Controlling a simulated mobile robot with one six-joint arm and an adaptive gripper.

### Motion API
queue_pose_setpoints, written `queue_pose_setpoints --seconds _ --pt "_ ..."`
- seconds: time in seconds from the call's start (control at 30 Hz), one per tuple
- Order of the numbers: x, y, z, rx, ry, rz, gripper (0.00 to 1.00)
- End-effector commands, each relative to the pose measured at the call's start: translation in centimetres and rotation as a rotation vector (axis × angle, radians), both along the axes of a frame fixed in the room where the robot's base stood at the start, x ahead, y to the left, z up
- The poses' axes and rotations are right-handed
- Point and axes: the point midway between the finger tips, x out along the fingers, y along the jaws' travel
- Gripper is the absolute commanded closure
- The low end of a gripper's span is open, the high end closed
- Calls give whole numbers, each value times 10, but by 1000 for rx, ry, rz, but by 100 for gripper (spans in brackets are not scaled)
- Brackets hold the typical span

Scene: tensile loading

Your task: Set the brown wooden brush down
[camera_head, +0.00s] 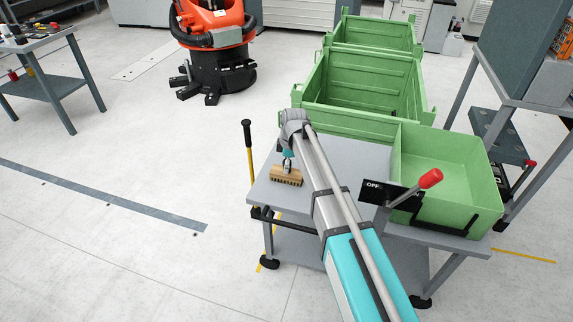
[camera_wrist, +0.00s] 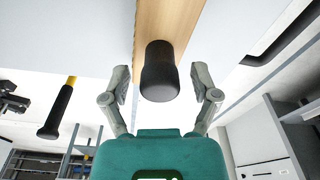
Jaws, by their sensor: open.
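The brown wooden brush (camera_head: 286,175) is on the grey cart top (camera_head: 350,160), near its left edge, with its pale bristle side facing down. My gripper (camera_head: 288,157) is directly above and behind it, small in the head view. In the wrist view, the brush's wooden body (camera_wrist: 168,22) runs up the picture, and its black handle end (camera_wrist: 160,72) points toward the palm. My gripper (camera_wrist: 160,85) is open, with one finger on each side of the black handle end and visible gaps on both sides. The brush's underside contact is hard to see.
A green bin (camera_head: 450,170) stands on the cart's right side, beside a red-knobbed lever (camera_head: 430,179) and an OFF sign. Larger green crates (camera_head: 365,85) are behind. A black-and-yellow handle (camera_head: 248,150) rises at the cart's left edge. Cart top around the brush is clear.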

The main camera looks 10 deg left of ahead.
Motion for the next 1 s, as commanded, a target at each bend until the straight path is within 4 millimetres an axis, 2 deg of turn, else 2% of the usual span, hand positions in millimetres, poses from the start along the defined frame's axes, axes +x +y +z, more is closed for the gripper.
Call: queue_pose_setpoints --seconds 1.0 --pt "2 -10 87 0 0 0 22"
